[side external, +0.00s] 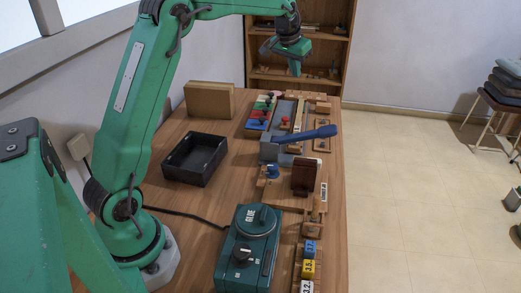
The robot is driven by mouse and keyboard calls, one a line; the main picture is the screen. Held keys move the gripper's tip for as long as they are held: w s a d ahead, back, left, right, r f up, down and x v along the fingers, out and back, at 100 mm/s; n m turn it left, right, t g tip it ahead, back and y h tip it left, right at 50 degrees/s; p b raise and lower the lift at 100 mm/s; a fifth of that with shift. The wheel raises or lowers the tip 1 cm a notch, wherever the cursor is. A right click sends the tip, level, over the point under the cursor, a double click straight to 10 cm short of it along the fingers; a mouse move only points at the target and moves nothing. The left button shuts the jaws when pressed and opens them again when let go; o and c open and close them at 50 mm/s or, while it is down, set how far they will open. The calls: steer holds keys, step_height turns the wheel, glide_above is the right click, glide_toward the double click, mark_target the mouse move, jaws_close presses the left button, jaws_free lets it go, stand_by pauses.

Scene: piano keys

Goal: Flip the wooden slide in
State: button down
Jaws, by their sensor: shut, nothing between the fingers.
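My gripper (296,71) hangs at the top of the view, above the far end of the table, shut and empty. It is apart from everything on the table. I cannot tell for sure which piece is the wooden slide. A pale wooden strip (299,116) lies lengthwise in the far cluster, beside a grey part. A dark brown wooden piece (305,179) stands upright nearer the middle, on a light wooden base (289,198). Fine detail on these pieces is too small to read.
A blue lever (307,135) sticks out right across the cluster. Coloured blocks with knobs (258,119) stand left of it. An open black box (195,158) and a cardboard box (209,99) stand left. A green glue machine (248,246) and numbered blocks (308,267) are in front.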

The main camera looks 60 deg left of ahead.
glide_above(286, 120)
steer(key=w+a, duration=0.2)
steer(key=w, duration=0.1)
step_height(286, 120, down, 10)
steer(key=shift+f+n+g, duration=0.25)
steer(key=shift+n+g, duration=0.05)
steer(key=shift+n, duration=0.1)
steer(key=shift+f, duration=0.15)
steer(key=x, duration=0.9)
steer(key=shift+w+f, duration=0.15)
steer(key=shift+f, duration=0.2)
steer(key=shift+s+d+f, duration=0.1)
steer(key=shift+s+d, duration=0.2)
steer(key=shift+s, duration=0.6)
steer(key=shift+s+d+f, duration=0.15)
steer(key=shift+s+d, duration=0.1)
steer(key=shift+s, duration=0.7)
steer(key=shift+s+d, duration=0.1)
steer(key=shift+s+d, duration=2.65)
steer(key=shift+w+a, duration=0.1)
steer(key=shift+w, duration=0.1)
